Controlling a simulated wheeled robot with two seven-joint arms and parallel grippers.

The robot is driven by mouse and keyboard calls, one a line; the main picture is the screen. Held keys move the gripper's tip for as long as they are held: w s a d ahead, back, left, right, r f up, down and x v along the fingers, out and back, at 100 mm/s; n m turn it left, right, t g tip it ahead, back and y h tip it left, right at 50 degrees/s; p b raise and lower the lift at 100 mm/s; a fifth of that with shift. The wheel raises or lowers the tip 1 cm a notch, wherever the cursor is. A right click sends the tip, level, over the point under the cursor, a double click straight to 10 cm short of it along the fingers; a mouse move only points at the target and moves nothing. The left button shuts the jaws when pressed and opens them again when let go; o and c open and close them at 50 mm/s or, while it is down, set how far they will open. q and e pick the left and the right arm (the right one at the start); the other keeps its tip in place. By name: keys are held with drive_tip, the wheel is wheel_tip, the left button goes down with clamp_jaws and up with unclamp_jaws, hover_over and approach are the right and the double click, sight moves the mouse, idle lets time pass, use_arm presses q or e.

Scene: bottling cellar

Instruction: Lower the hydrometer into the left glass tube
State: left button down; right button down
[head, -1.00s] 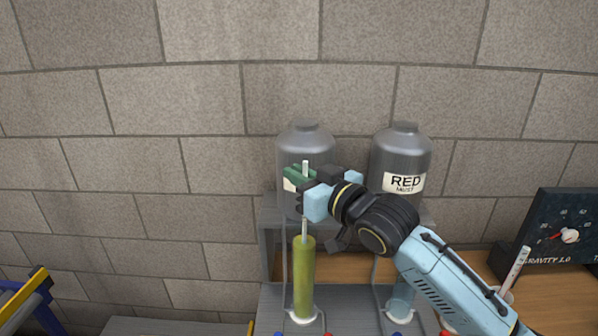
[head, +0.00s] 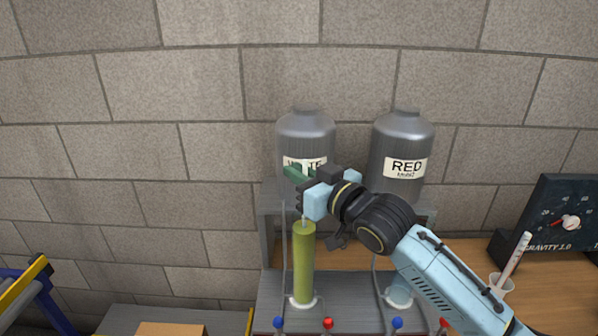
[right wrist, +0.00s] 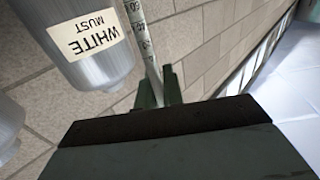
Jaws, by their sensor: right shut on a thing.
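The left glass tube (head: 304,265), filled with yellow-green liquid, stands upright on the grey stand below the WHITE tank. My right gripper (head: 302,180) is just above the tube's mouth, its green fingers shut on the hydrometer. The hydrometer's thin pale stem (head: 304,215) shows between gripper and tube, roughly upright and in line with the tube. I cannot tell how far its lower end is inside. In the right wrist view the scaled stem (right wrist: 143,40) stands between the green fingers (right wrist: 160,90). My left gripper is not in view.
The WHITE tank (head: 306,130) and RED tank (head: 402,140) stand behind. My right forearm partly hides the right tube (head: 400,292). A gravity dial (head: 570,222) and a cup holding a red-marked stick (head: 515,258) are at right. A blue-and-yellow frame (head: 25,285) is at left.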

drive_tip(key=c, duration=1.5)
unclamp_jaws()
drive_tip(key=shift+o, duration=0.2)
drive_tip(key=b+v, duration=0.1)
drive_tip(key=v, duration=1.2)
drive_tip(key=shift+s+d, duration=0.15)
